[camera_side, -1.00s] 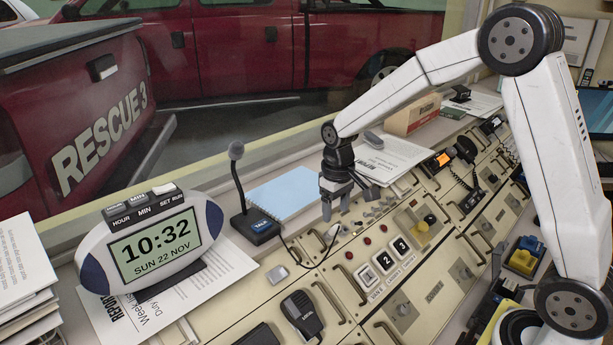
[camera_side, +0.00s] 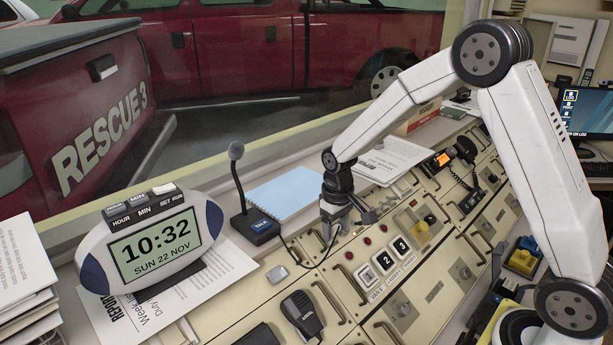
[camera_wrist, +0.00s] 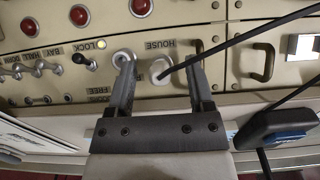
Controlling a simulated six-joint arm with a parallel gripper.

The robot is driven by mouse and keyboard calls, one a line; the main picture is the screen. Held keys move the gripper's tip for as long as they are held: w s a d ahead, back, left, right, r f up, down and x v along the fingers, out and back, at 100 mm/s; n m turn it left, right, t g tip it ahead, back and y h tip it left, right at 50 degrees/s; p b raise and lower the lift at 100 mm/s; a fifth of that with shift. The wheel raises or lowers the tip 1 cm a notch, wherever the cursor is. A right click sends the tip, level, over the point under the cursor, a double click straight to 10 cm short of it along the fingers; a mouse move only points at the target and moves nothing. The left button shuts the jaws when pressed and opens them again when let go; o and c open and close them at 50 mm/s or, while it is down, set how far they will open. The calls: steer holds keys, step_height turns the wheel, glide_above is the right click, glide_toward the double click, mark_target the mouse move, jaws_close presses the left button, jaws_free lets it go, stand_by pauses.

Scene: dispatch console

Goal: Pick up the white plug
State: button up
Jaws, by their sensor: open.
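The white plug (camera_wrist: 161,71) shows in the wrist view as a pale round head beside the "HOUSE" label on the beige panel, with a dark cord running from it to the upper right. My gripper (camera_wrist: 158,66) is open, one finger to each side of the plug, with visible gaps. The left fingertip overlaps a silver socket ring (camera_wrist: 123,57). In the side view my gripper (camera_side: 335,231) points down, low over the console by the cord's end. The plug is hard to make out there, and I cannot tell the fingertips' exact height.
A desk microphone (camera_side: 259,226) stands left of my gripper, its base also in the wrist view (camera_wrist: 275,128). A red lamp (camera_wrist: 79,15), a toggle switch (camera_wrist: 84,61) and a handle (camera_wrist: 262,62) surround the plug. A blue pad (camera_side: 285,192) lies behind.

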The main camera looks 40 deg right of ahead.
mark_target(335, 225)
stand_by(0.3)
jaws_close()
steer(key=shift+r, duration=0.15)
steer(key=shift+r, duration=0.4)
steer(key=shift+w+r, duration=0.15)
steer(key=shift+r, duration=0.8)
steer(key=s+r, duration=1)
steer(key=s, duration=0.4)
steer(key=shift+a, duration=0.45)
